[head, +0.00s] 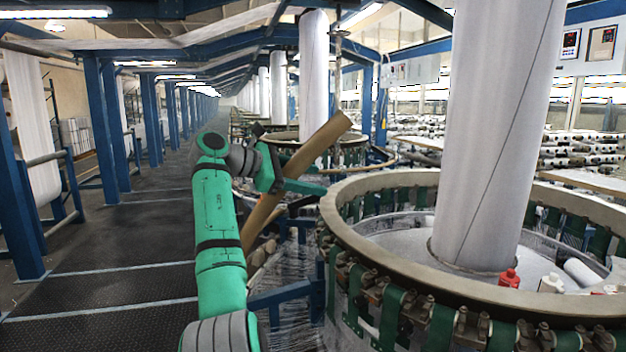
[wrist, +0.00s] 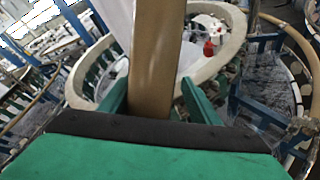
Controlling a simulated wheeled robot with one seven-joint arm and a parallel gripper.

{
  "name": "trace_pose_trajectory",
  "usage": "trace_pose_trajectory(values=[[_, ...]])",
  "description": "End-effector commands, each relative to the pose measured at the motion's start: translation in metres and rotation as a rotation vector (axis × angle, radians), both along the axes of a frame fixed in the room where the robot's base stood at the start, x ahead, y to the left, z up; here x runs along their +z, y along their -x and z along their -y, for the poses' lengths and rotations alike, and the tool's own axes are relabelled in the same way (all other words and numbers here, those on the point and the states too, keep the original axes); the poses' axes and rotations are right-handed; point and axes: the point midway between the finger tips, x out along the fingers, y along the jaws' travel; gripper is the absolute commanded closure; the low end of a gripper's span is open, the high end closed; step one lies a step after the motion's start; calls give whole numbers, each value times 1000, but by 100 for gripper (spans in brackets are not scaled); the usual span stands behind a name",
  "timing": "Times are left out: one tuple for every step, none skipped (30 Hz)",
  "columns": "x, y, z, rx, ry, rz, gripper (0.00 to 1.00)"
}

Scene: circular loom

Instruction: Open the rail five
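A long tan rail (head: 318,145) stands raised and tilted in the head view, its upper end to the right and its lower part running down behind my arm. My gripper (head: 286,180) is at the rail's middle, with the rail passing between its green fingers. In the wrist view the rail (wrist: 153,60) runs up between the two fingers (wrist: 157,100), which appear to touch both its sides. I cannot tell from the pictures which number the rail has. Its lower end is partly hidden by my arm and the gripper.
A circular loom with a tan ring (head: 345,235) and a white fabric column (head: 495,130) fills the right side. A red bottle (head: 509,278) stands inside the ring. Blue posts (head: 105,130) line the left. The dark aisle floor (head: 120,240) is clear.

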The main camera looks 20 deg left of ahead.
Motion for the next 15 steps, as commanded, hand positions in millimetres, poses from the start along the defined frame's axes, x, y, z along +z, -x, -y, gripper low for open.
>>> trace_pose_trajectory(values=[[0, 0, 0, 0, 0, 0, 45], [1, 0, 0, -1, 0, 1, 45], [1, 0, 0, -1, 0, 1, 45], [1, 0, 1, -1, 0, 1, 45], [1, 0, 0, -1, 0, 1, 45], [2, 1, 0, 0, 0, 2, 45], [2, 2, -1, -1, 0, 3, 45], [3, 3, -3, -1, 0, 3, 45], [4, 5, -5, 0, 0, 3, 45], [6, 8, -8, 1, 0, 3, 45], [7, 10, -11, 1, 0, 3, 45], [9, 14, -16, 3, -1, 4, 45], [11, 18, -20, 3, -1, 4, 45], [13, 22, -24, 3, -1, 4, 45], [15, 27, -30, 4, 0, 3, 45]])
